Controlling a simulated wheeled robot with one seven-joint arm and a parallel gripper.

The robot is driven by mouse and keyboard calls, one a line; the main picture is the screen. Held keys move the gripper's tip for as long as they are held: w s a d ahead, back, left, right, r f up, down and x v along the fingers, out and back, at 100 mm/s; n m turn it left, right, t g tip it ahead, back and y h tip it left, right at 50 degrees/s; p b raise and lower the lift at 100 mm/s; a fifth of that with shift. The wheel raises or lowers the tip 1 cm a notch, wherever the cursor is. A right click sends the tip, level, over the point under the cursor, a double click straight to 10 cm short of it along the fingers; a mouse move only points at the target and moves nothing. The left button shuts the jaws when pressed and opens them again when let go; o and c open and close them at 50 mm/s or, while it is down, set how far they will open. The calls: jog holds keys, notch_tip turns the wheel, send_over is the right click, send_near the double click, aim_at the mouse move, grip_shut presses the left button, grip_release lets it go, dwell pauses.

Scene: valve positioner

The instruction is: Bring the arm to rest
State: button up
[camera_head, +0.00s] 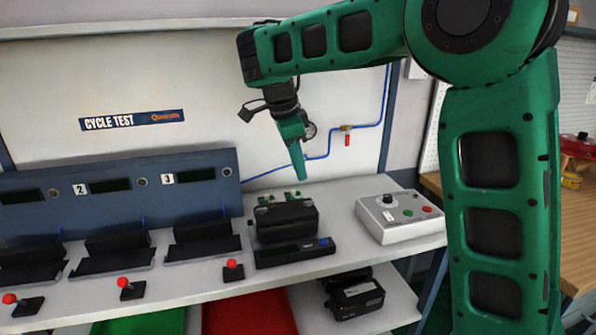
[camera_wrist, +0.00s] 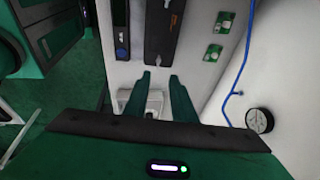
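My arm reaches across the upper right of the head view and bends down over the bench. My gripper (camera_head: 297,165) points downward above and behind a black box-shaped device (camera_head: 285,220) on the bench, apart from it. In the wrist view my gripper (camera_wrist: 161,80) shows two green fingers with a clear gap between them. I see nothing held in it. A grey-white shape (camera_wrist: 155,102) shows beyond the gap, but I cannot tell what it is.
A grey control box (camera_head: 402,215) with a knob and buttons stands at right. A dark flat unit (camera_head: 293,252) lies in front of the device. Black cradles and red-knobbed levers (camera_head: 232,270) stand at left. Blue tubing and a gauge (camera_wrist: 259,120) are near my gripper.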

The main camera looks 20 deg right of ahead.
jog(key=s+d+f+n+g, duration=0.15)
jog(key=s+d+n, duration=0.35)
jog(key=s+d, duration=1.1)
jog(key=s+d+f+n+y, duration=0.1)
jog(key=s+d+f+n, duration=0.1)
jog(key=s, duration=0.5)
jog(key=s+d+f+n+y, duration=0.1)
jog(key=s+f+n, duration=0.1)
jog(key=s+f, duration=0.2)
jog(key=s+d+f+n+y, duration=0.1)
jog(key=s+d+f+n, duration=0.1)
jog(key=s, duration=0.8)
jog(key=shift+d+f+n, duration=0.3)
jog(key=shift+f+n, duration=0.2)
jog(key=shift+f, duration=0.35)
jog(key=shift+w, duration=0.2)
jog(key=shift+w+f, duration=0.25)
jog(key=shift+w, duration=0.25)
